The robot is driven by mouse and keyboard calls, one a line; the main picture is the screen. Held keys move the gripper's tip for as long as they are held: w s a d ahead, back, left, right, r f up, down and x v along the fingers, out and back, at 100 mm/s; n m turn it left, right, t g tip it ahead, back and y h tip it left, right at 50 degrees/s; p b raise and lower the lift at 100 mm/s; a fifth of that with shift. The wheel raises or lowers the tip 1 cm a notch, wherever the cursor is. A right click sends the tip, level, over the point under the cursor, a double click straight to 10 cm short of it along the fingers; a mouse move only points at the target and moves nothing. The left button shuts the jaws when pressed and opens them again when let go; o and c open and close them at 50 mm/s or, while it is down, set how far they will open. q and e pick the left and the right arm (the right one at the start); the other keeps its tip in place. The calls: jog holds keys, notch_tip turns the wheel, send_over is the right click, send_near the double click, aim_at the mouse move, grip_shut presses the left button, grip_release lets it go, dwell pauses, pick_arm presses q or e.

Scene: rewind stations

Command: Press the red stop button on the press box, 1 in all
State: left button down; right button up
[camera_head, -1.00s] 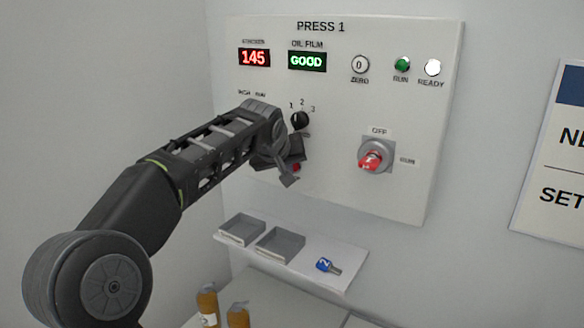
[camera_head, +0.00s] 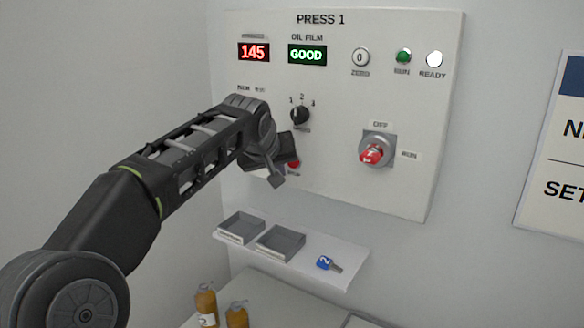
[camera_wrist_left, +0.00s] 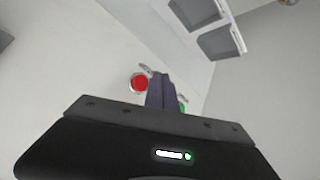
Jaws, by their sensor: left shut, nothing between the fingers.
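The press box (camera_head: 340,190) is a pale panel on the wall, headed PRESS 1. Its red stop button (camera_head: 294,164) shows low on the panel, just right of my left gripper (camera_head: 276,180). In the left wrist view the round red button (camera_wrist_left: 139,83) lies beside the fingertips of my left gripper (camera_wrist_left: 160,80), which are shut with nothing between them. A green button (camera_wrist_left: 182,107) is partly hidden behind the fingers there. Whether the fingertips touch the panel I cannot tell. My right gripper is not in view.
A red rotary switch (camera_head: 374,150) and a black selector knob (camera_head: 300,115) sit on the panel. Below is a shelf (camera_head: 345,262) with two grey trays (camera_head: 280,243) and a blue-tagged key (camera_head: 326,263). Amber bottles (camera_head: 206,305) stand lower down.

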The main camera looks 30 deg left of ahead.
pick_arm(q)
jog(key=shift+s+d+b, duration=0.1)
jog(key=shift+s+b, duration=0.65)
jog(key=shift+s, duration=0.8)
